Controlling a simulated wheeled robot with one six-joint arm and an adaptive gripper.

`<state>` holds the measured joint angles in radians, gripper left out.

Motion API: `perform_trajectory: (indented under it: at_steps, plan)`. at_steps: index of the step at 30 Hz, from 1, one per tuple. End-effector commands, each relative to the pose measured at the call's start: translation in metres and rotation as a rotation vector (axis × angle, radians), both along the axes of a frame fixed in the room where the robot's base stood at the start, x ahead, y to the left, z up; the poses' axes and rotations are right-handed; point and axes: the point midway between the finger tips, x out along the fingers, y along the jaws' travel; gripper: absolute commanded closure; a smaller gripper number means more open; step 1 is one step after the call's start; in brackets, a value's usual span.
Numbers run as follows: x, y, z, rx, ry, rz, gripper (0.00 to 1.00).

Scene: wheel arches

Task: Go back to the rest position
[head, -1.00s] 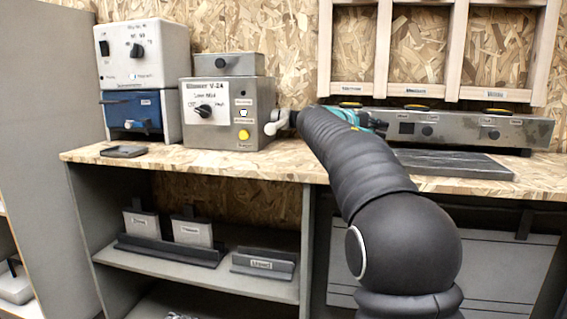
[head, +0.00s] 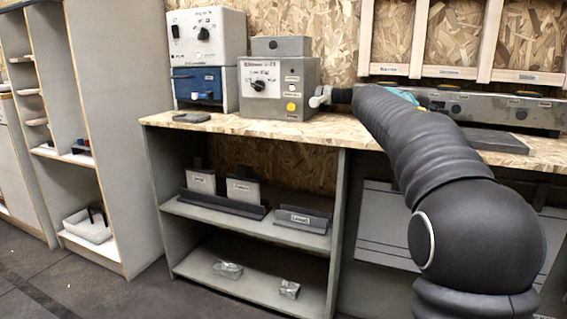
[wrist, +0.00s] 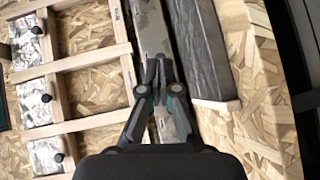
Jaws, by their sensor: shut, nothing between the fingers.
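My gripper (wrist: 158,72) shows in the wrist view with its two dark fingers together and nothing between them. In that view it points along a long grey metal bar, above the wooden worktop. In the head view my black-sleeved arm reaches over the worktop (head: 225,123), and only a bit of teal shows past the sleeve.
A grey control box (head: 262,107), a white unit (head: 207,47) and a blue unit (head: 196,88) stand on the worktop's left. A long grey panel (head: 470,105) and wooden frames (head: 490,40) are behind my arm. Open floor (head: 110,295) lies at lower left.

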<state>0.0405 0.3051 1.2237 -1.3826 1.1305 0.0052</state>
Motion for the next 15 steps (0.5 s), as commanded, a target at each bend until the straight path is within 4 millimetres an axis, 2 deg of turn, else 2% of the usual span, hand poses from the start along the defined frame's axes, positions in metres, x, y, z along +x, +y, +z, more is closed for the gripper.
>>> perform_trajectory:
  at_steps: [8,15]
  plan:
    - [-0.03,0.014,-0.007,0.115,0.009,0.03,1.0]
    - [-0.074,0.031,-0.023,0.275,0.019,0.059,1.0]
